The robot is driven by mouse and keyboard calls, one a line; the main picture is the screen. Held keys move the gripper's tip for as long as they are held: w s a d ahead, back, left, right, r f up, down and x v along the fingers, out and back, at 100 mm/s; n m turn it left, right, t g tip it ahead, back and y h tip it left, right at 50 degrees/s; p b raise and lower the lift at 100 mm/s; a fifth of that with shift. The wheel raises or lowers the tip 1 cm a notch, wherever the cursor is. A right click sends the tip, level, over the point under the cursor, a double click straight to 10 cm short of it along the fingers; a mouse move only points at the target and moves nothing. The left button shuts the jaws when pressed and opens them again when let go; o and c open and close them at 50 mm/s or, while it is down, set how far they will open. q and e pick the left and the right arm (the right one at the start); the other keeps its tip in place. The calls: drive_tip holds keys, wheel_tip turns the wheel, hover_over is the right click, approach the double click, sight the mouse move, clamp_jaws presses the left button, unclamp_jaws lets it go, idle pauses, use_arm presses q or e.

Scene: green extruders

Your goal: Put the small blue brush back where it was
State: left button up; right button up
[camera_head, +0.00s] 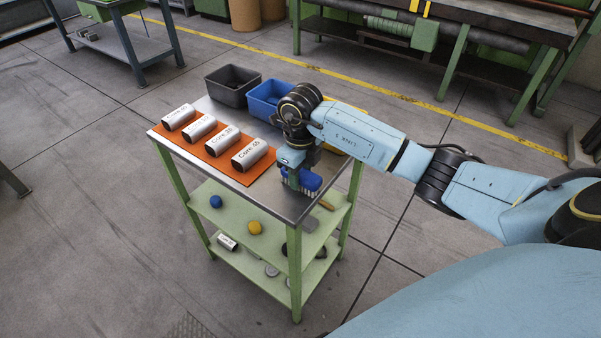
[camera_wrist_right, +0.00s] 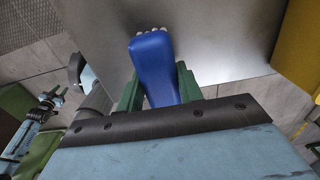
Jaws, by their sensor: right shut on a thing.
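My right gripper (camera_head: 291,176) is shut on the small blue brush (camera_head: 311,181). It is at the near right edge of the steel cart top (camera_head: 283,203). In the right wrist view the brush's blue body (camera_wrist_right: 155,66) lies between the green fingers (camera_wrist_right: 158,92), with pale bristle tips showing at its far end. Bare grey metal surface lies beyond it. I cannot tell whether the brush touches the cart top.
An orange mat (camera_head: 213,143) with several labelled metal cylinders lies on the cart top's left side. A dark grey bin (camera_head: 231,88) and a blue bin (camera_head: 267,99) stand at the back. A blue ball (camera_head: 215,202) and a yellow ball (camera_head: 254,227) sit on the shelf below.

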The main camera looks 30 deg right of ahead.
sight(301, 171)
drive_tip(key=o, duration=0.5)
drive_tip(key=shift+f, duration=0.2)
drive_tip(key=o, duration=0.5)
drive_tip(key=shift+c, duration=0.2)
drive_tip(key=shift+r, duration=0.1)
wheel_tip(301, 171, up, 12)
drive_tip(key=shift+r+p, duration=0.15)
drive_tip(key=shift+p, duration=0.15)
